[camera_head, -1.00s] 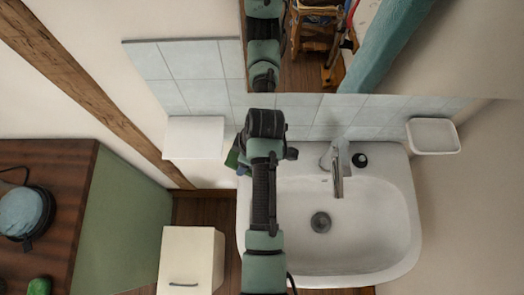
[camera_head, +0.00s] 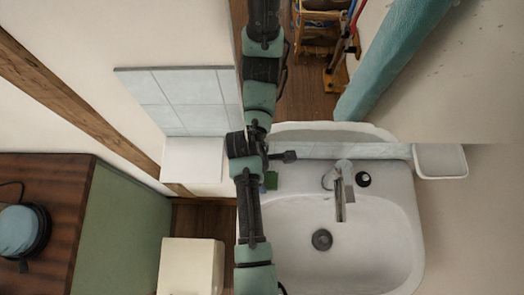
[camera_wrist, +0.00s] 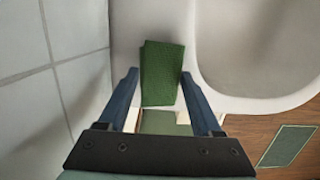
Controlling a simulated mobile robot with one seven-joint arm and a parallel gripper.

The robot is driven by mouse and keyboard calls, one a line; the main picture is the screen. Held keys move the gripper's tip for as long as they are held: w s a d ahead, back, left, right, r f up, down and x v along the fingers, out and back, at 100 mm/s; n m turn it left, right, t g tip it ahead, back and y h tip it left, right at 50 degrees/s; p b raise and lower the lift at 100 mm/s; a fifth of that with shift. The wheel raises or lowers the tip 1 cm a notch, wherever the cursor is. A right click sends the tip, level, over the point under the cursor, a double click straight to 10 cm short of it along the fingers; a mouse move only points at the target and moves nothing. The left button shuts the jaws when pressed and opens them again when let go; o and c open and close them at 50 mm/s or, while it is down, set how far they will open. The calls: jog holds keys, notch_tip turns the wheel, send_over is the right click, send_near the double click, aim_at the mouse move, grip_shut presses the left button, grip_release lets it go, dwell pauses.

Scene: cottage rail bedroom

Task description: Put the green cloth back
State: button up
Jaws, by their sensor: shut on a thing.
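The green cloth (camera_wrist: 162,68) is a small folded rectangle between the two blue fingers of my gripper (camera_wrist: 159,80) in the wrist view. My gripper is shut on it. The cloth appears over the white corner of the washbasin (camera_wrist: 210,20). In the head view a small green part of the cloth (camera_head: 271,180) shows just right of my arm, at the back left ledge of the basin (camera_head: 385,215). I cannot tell whether the cloth touches the ledge. My arm hides most of the gripper there.
The tap (camera_head: 340,185) and a small dark round item (camera_head: 363,179) stand at the back of the basin. A white box (camera_head: 193,160) is on the wall at left, a soap dish (camera_head: 440,160) at right. A white cabinet (camera_head: 190,265) stands below left.

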jog(key=shift+f, duration=0.55)
jog(key=o, duration=1.2)
jog(key=r, duration=0.4)
jog(key=a+r, duration=0.1)
jog(key=r, duration=0.7)
jog(key=shift+a, duration=0.4)
